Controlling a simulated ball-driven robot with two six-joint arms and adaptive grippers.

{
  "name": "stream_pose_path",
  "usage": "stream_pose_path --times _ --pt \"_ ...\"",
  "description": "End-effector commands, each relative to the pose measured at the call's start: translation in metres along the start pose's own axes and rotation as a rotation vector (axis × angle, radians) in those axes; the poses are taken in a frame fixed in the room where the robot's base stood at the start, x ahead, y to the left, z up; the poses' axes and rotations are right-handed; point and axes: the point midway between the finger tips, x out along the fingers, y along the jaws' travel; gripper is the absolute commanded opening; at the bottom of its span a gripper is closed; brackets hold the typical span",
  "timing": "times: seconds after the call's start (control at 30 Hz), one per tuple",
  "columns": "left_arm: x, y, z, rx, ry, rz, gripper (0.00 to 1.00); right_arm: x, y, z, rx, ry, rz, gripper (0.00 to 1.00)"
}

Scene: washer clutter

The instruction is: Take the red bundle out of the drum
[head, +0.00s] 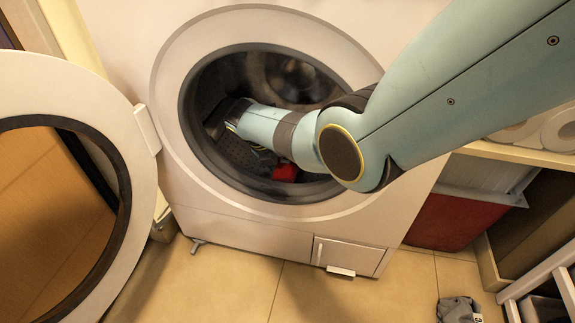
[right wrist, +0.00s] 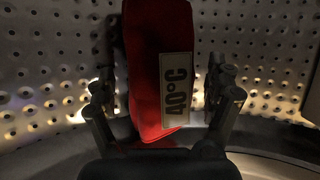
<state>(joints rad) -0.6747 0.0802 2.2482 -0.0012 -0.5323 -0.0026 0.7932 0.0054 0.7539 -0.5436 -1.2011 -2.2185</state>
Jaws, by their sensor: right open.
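The red bundle (head: 286,173) lies low in the washer drum (head: 315,82), partly hidden by my right arm. In the right wrist view the red bundle (right wrist: 147,65) stands tall, with a pale "40°C" label, against the perforated drum wall. My right gripper (right wrist: 160,82) is open, with one finger on each side of the bundle. Dark gaps show between the fingers and the bundle. In the head view my right arm reaches through the round opening, and the gripper is mostly hidden inside. My left gripper is not in view.
The washer door (head: 134,225) stands open at the left. A grey cloth (head: 458,310) lies on the floor at the lower right. A shelf with white rolls (head: 560,128) and a red box (head: 440,222) stand at the right.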

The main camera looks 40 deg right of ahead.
Motion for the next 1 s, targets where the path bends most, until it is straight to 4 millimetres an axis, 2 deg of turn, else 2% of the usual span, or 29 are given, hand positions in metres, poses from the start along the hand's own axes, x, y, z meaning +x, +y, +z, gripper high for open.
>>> stream_pose_path --times 0.23,0.7,1.0 --pt "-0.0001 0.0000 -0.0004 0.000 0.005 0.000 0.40 -0.0005 0.0000 0.0009 0.001 -0.001 0.001 0.86" --pt "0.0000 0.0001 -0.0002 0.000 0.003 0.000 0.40 -0.0002 0.0001 0.0003 0.000 0.000 0.001 0.24" --pt "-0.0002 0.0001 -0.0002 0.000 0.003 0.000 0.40 -0.0003 0.0000 0.0003 0.000 0.000 0.001 0.23"
